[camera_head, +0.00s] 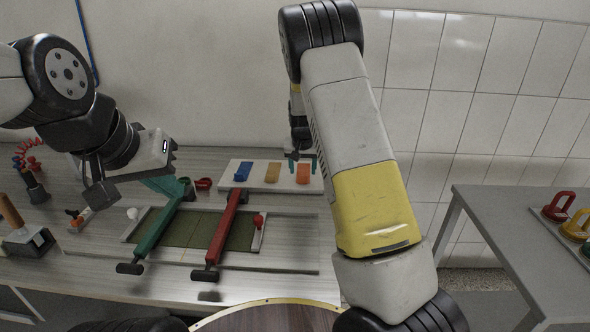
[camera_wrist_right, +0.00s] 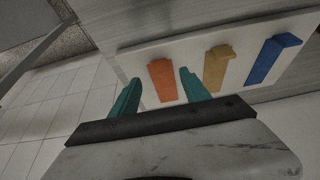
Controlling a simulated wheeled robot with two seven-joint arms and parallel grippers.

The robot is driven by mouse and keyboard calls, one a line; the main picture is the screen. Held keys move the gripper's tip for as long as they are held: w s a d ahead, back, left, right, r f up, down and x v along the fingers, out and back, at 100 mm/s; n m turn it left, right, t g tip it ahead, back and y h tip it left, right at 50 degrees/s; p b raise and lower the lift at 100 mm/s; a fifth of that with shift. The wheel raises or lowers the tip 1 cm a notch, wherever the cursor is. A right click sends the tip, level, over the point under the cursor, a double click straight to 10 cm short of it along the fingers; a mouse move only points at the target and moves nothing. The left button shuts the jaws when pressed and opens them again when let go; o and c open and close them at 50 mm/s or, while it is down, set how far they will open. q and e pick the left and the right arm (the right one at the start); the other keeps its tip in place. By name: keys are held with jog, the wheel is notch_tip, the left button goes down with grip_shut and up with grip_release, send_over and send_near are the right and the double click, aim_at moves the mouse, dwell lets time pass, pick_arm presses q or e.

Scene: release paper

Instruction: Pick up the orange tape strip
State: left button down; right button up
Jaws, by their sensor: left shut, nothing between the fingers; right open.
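The orange tape strip (camera_head: 303,174) lies at the right end of a white board (camera_head: 276,166), beside a tan strip (camera_head: 272,173) and a blue strip (camera_head: 243,171). My right gripper (camera_head: 304,160) is open above the orange strip. In the right wrist view, its two teal fingers (camera_wrist_right: 160,92) stand apart, with the orange strip (camera_wrist_right: 162,80) showing between and beyond them. The strip appears to rest on the board, not held. My left gripper (camera_head: 100,192) is shut and empty at the left, away from the strips.
Green (camera_head: 160,222) and red (camera_head: 222,233) handled bars lie across a dark green mat (camera_head: 192,230) in front of the board. A tool with an orange handle (camera_head: 12,212) stands at the left. A grey side table (camera_head: 500,215) holds several coloured suction cups (camera_head: 558,206).

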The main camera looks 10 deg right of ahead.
aim_at(303, 184)
jog(key=x, duration=0.3)
jog(key=shift+w+f, duration=0.25)
jog(key=shift+f, duration=0.05)
jog(key=c, duration=1)
